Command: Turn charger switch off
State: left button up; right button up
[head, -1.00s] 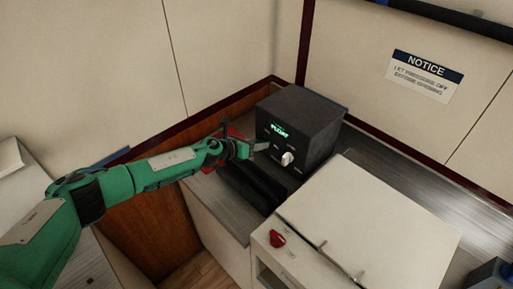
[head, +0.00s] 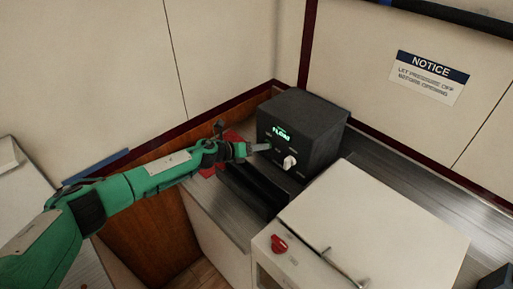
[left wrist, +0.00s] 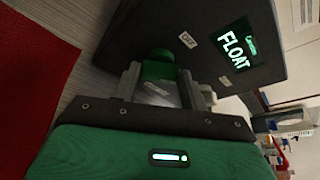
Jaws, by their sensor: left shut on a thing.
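The charger is a black box (head: 308,122) on the grey counter, with a lit green display (head: 281,133) reading FLOAT. A white knob (head: 290,162) sits on its front below the display, clear of my gripper in the head view. My left gripper (head: 258,147) is just in front of the charger's face, left of the knob. In the left wrist view its fingers (left wrist: 160,85) are shut on a green piece (left wrist: 157,65) near the OFF label (left wrist: 189,40); what that piece belongs to is unclear. The FLOAT display (left wrist: 233,47) shows beside it. My right gripper is out of view.
A white cabinet (head: 375,215) with a red knob (head: 279,243) stands in front and to the right. A notice sign (head: 430,77) hangs on the back wall.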

pick_arm(q)
jog(key=o, duration=1)
jog(key=shift+a, duration=0.15)
jog(key=b+v, duration=0.2)
jog(key=v, duration=1.1)
jog(key=shift+s+a+r, duration=0.15)
jog(key=shift+s+a, duration=0.05)
